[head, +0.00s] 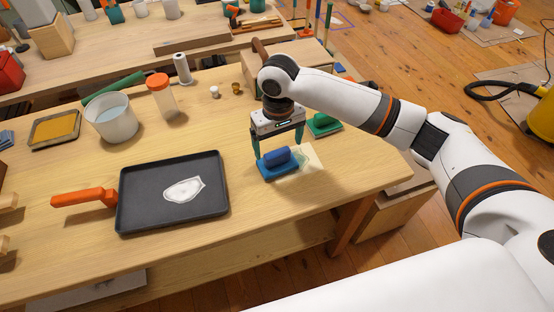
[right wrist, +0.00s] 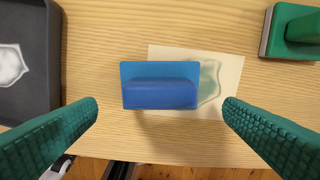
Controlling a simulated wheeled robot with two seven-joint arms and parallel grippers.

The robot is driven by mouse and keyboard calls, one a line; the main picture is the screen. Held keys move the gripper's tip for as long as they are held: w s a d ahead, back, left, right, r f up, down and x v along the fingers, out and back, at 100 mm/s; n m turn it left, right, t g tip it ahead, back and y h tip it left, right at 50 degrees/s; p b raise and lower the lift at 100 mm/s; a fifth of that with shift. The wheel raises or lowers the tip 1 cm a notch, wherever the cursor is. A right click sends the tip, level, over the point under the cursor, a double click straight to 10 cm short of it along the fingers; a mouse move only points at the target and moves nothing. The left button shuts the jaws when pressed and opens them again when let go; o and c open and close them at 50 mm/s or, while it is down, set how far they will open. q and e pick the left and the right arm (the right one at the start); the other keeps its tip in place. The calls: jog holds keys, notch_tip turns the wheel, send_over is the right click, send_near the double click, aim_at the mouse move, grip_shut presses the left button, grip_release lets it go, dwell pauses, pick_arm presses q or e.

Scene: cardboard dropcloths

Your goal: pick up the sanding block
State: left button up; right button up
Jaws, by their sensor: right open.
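The blue sanding block (head: 277,163) lies on the wooden table, partly on a pale sheet (head: 311,160) with a greenish patch. Its darker blue grip faces up; it also shows in the middle of the right wrist view (right wrist: 160,86). My right gripper (head: 279,147) is open above the block, its green fingers spread wide. In the right wrist view the fingertips (right wrist: 160,105) stand apart to the left and right of the block, with gaps on both sides. A green block (head: 323,125) of similar shape lies behind it, also at the upper right of the wrist view (right wrist: 296,34). My left gripper is not in view.
A dark tray (head: 140,213) with a white patch lies to the left, beside an orange-handled tool (head: 85,198). A white bucket (head: 111,117), an orange-lidded jar (head: 161,95) and a yellow-filled tray (head: 54,129) stand farther back. Bare tabletop lies in front of the block.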

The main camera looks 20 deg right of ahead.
aim_at(277, 152)
jog(key=f, duration=0.4)
jog(key=shift+w+f, duration=0.2)
jog(key=shift+f, duration=0.3)
jog(key=c, duration=1.1)
notch_tip(277, 152, up, 10)
jog(key=o, duration=0.5)
jog(key=shift+c, duration=0.2)
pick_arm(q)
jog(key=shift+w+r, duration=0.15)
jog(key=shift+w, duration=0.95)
pick_arm(e)
jog(key=c, duration=0.3)
